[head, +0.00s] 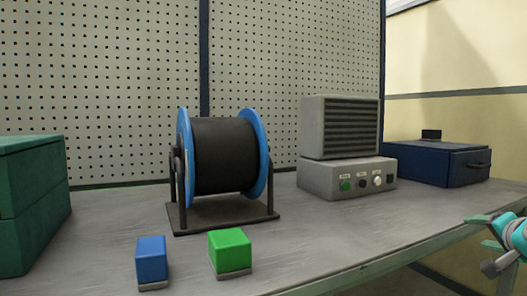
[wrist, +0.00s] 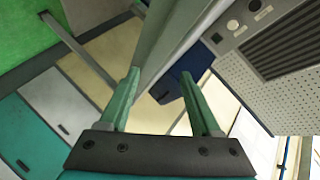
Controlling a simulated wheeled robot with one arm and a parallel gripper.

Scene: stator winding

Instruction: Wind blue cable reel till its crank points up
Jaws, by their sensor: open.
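The cable reel (head: 224,155) stands on the workbench in the head view, left of centre. It has blue side flanges, a drum of black cable and a dark stand. I cannot make out its crank clearly; dark parts at the left flange may be stand or crank. My gripper (head: 497,246) is at the right edge of the head view, partly cut off, beyond the bench's front edge and well apart from the reel. In the wrist view its two green fingers (wrist: 159,75) are spread and empty. The reel is not seen in the wrist view.
A blue block (head: 151,259) and a green block (head: 229,250) sit in front of the reel. A grey control box (head: 346,180) with a vented unit stands right of it, then a dark blue case (head: 436,163). A green box (head: 30,205) stands far left. The bench's front right is clear.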

